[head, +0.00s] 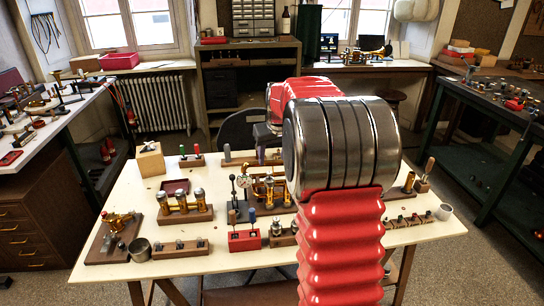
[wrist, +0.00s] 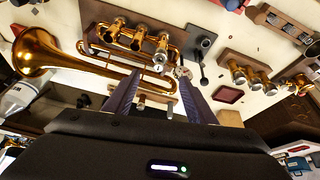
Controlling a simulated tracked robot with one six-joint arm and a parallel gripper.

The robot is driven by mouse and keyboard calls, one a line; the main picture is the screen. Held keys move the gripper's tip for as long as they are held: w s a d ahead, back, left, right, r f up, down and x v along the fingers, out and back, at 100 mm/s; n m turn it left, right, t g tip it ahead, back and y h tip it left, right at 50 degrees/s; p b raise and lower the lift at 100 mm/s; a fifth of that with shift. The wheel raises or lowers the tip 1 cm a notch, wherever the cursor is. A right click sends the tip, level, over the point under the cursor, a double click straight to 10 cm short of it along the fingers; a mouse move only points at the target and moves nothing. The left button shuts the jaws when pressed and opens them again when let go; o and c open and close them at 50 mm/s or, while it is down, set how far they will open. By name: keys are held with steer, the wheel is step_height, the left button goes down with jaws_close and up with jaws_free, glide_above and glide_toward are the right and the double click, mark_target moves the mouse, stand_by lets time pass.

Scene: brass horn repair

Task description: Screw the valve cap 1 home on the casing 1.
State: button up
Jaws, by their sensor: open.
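In the wrist view a brass horn (wrist: 96,63) lies on a brown board, with its flared bell at the left. Its upright valve casings (wrist: 137,40) stand in a row with pale, silvery tops. I cannot tell by sight which is casing 1. A small silvery piece (wrist: 158,69) shows at the near end of that row, between my fingertips in the picture; I cannot tell whether it is valve cap 1. My gripper (wrist: 158,75) is open, its two dark fingers apart and seemingly empty.
A wooden rack with brass cylinders (head: 171,213) stands left of the horn. A red block with coloured handles (head: 245,240), a dial gauge (head: 243,181) and a small lever stand close by. A grey cup (head: 140,249) sits front left.

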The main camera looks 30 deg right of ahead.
mark_target(269, 180)
steer(key=shift+f, duration=0.1)
steer(key=x, duration=1.3)
steer(key=shift+w+f, duration=0.15)
steer(key=shift+f, duration=0.15)
steer(key=c, duration=1.1)
steer(key=shift+g+y, duration=0.3)
steer(key=shift+a+f, duration=0.15)
